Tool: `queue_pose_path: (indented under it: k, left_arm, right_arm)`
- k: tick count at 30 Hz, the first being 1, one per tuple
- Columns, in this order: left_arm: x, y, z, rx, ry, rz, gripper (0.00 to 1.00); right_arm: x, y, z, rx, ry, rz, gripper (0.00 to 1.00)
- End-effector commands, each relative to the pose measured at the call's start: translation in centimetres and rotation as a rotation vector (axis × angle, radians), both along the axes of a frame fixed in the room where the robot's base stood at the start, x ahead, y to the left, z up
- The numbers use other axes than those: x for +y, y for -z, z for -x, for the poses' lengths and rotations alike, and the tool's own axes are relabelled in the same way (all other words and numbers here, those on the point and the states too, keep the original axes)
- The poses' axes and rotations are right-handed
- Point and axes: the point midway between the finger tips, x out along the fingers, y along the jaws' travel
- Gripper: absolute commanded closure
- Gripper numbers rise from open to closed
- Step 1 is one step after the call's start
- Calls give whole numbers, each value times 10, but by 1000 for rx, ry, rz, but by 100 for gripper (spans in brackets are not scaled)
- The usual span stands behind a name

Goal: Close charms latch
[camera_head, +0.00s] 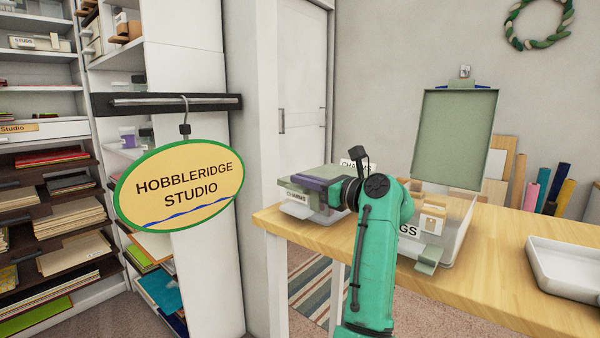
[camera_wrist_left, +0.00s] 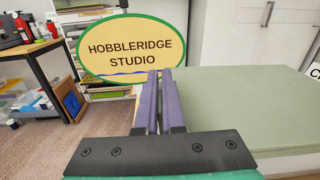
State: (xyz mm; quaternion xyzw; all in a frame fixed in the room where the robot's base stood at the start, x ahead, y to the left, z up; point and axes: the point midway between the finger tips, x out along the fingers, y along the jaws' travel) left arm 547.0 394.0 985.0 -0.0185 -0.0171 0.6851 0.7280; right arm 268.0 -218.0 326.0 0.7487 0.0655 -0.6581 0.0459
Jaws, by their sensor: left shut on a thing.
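The lid also fills the right of the left wrist view (camera_wrist_left: 240,100). My left gripper (camera_head: 308,182) lies across the lid's front edge. Its purple fingers, also in the left wrist view (camera_wrist_left: 153,98), are close together along that edge. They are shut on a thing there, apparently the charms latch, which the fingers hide. How far the latch is turned I cannot tell. My right gripper is not in view.
A second clear box with an upright green lid (camera_head: 455,128) stands right of my arm, its front latch (camera_head: 430,258) hanging open. A white tray (camera_head: 568,268) lies at the right. An oval studio sign (camera_head: 182,187) hangs left of the table (camera_head: 470,285).

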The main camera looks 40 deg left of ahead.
Motion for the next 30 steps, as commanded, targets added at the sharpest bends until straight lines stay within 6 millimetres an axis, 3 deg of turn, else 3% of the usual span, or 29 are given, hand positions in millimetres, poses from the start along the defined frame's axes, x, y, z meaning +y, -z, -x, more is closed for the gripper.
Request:
queue_pose_path:
  k: [8, 11, 12, 23, 30]
  left_arm:
    - [-1, 0, -3, 43, 1, -5, 100]
    - [0, 0, -3, 42, 0, -5, 68]
    - [0, 0, -3, 41, 0, -3, 64]
    - [-5, 0, -3, 41, 1, -3, 64]
    - [-43, 1, -1, 42, 4, -3, 64]
  right_arm:
    - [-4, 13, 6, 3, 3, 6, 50]
    - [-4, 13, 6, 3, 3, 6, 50]
    - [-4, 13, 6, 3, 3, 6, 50]
    - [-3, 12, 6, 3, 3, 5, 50]
    - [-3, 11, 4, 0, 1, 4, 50]
